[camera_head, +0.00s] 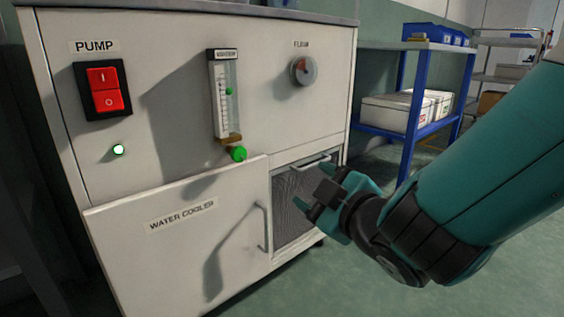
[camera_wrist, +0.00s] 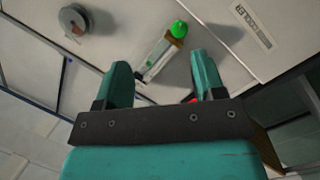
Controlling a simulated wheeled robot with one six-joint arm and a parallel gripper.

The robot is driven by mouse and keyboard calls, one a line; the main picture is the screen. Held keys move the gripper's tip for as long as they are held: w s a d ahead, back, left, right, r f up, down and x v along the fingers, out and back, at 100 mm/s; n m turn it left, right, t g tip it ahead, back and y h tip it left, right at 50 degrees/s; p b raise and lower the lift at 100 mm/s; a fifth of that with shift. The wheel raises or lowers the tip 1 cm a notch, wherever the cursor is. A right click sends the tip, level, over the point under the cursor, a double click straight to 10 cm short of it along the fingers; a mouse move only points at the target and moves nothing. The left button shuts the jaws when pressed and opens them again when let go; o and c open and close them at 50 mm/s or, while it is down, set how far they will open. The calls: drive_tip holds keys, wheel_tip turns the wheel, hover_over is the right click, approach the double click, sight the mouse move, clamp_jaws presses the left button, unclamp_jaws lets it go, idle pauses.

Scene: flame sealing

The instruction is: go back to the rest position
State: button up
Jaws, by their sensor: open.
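My gripper (camera_head: 327,194) is open and empty in front of the lower right part of a white cabinet (camera_head: 180,95). In the wrist view my gripper (camera_wrist: 162,78) shows two teal fingers spread apart, with nothing between them at close range. The cabinet front carries a red pump switch (camera_head: 107,90), a flow meter (camera_head: 224,97) with a green knob (camera_head: 238,154), and a round dial (camera_head: 303,71). The green knob also shows in the wrist view (camera_wrist: 179,29), beyond the fingers. A green light (camera_head: 118,149) is lit below the switch.
A water cooler door panel (camera_head: 160,250) with a vertical handle (camera_head: 263,228) stands slightly proud of the cabinet. A blue-framed shelf (camera_head: 415,110) with white boxes (camera_head: 392,112) and blue bins (camera_head: 430,33) stands behind to the right. Green floor (camera_head: 345,280) is clear at the front.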

drive_tip(key=d+r+m+g+h+p, duration=0.3)
drive_tip(key=d+r+m+h+p, duration=0.1)
drive_tip(key=d+r+m+p, duration=0.15)
drive_tip(key=s+d+r+m+g+p, duration=0.1)
drive_tip(key=s+r+g+p, duration=0.55)
drive_tip(key=s, duration=0.45)
drive_tip(key=s+d+r+m+g+p, duration=0.1)
drive_tip(key=s+r+g+p, duration=0.5)
drive_tip(key=s+r+p, duration=0.3)
wheel_tip(320, 180, up, 35)
drive_tip(key=s+p, duration=0.1)
drive_tip(key=p, duration=3.4)
drive_tip(key=shift+p, duration=0.3)
drive_tip(key=shift+f, duration=0.1)
